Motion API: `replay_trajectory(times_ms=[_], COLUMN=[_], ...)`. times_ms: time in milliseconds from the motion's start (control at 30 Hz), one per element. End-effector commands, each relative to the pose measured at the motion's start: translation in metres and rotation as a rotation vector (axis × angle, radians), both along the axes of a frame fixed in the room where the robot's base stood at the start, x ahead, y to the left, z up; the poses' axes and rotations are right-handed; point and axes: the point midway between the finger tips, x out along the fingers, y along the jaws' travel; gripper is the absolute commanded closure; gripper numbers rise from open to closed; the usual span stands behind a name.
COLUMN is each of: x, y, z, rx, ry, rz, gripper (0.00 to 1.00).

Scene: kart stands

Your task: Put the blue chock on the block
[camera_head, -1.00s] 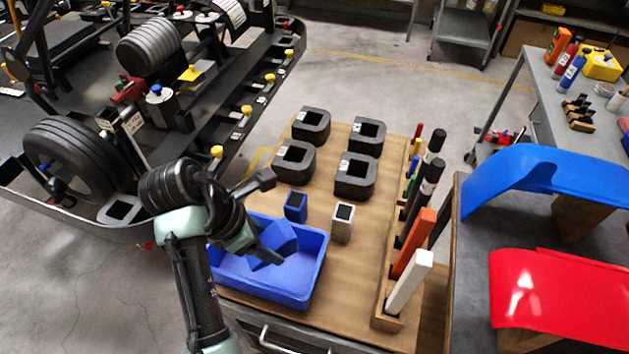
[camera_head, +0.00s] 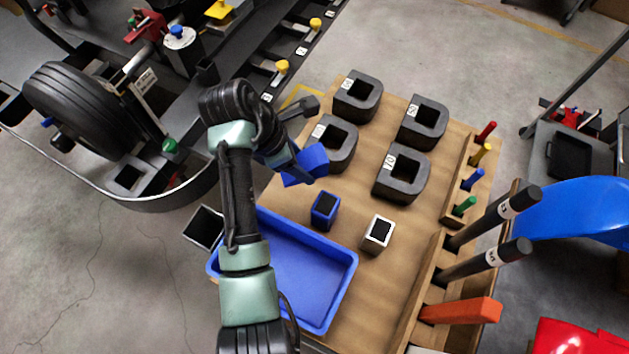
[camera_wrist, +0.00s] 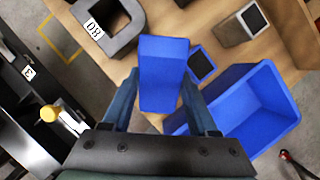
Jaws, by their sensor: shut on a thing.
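My gripper (camera_head: 296,170) is shut on the blue chock (camera_head: 310,161), holding it above the wooden table (camera_head: 345,290). In the wrist view the blue chock (camera_wrist: 163,72) sits between the two fingers. A small blue block with a dark top (camera_head: 325,210) stands on the table below and to the right of the chock. A silver block with a dark top (camera_head: 378,234) stands to its right. The wrist view also shows the blue block (camera_wrist: 202,64) and the silver block (camera_wrist: 238,28).
The blue tray (camera_head: 310,310) is empty near the table's front. Several dark U-shaped blocks (camera_head: 420,120) stand at the back; one is close behind the chock. A wooden rack (camera_head: 430,270) holds coloured pegs and bars at the right. Bare table lies between them.

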Motion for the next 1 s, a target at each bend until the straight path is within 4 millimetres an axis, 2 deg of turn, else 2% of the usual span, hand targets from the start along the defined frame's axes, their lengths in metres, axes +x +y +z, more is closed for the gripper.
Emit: replay_trajectory(times_ms=[100, 300, 467, 733, 1000], x=[-0.001, -0.001, 0.0, 0.0, 0.0], y=[0.001, 0.0, 0.0, 0.0, 0.0], z=[-0.033, -0.074, -0.086, -0.123, -0.128], rx=[-0.001, 0.0, 0.0, 0.001, 0.001], ry=[0.006, 0.003, 0.0, 0.001, -0.002], rz=[0.003, 0.001, 0.0, 0.0, 0.0], gripper=[1.0, 1.0, 1.0, 1.0, 1.0])
